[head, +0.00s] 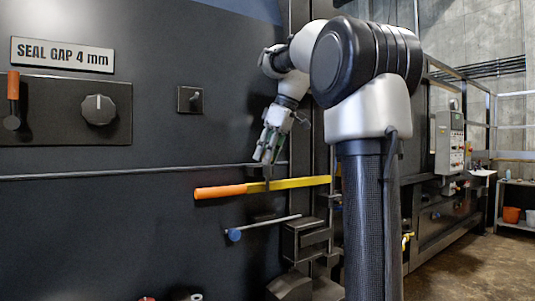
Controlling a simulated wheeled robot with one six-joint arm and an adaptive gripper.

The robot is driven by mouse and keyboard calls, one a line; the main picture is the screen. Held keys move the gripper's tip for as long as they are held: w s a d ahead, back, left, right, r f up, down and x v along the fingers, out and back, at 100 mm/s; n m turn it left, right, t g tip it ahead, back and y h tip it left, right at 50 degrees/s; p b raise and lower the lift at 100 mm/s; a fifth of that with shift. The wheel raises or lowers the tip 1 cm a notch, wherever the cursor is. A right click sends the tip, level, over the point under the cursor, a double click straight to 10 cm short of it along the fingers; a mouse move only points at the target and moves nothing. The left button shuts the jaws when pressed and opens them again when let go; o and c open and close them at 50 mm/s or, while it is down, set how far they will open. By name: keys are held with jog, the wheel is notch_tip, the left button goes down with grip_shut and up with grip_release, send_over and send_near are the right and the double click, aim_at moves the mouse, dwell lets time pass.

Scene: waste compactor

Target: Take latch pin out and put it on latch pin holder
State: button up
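My gripper (266,157) hangs fingers down in front of the dark compactor wall, just above a yellow bar (300,183) with an orange grip (220,191). A narrow dark piece shows below the fingers, across the bar; I cannot tell whether it is a fingertip or a separate part. The finger gap is too small to read. Lower down, a thin grey rod with a blue round knob (234,235) juts toward dark latch blocks (305,240); it may be the latch pin. My gripper is above it and apart from it. I cannot identify the latch pin holder.
A long thin rail (120,173) runs along the wall above the bar. At left are a panel with a rotary knob (98,109) and an orange-handled lever (13,85). A control box (449,140) stands at right. Open floor (470,262) lies at lower right.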

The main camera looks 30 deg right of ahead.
jog(key=c, duration=0.4)
jog(key=shift+o, duration=0.2)
jog(key=shift+r, duration=0.45)
notch_tip(320, 180, up, 11)
dwell(2.2)
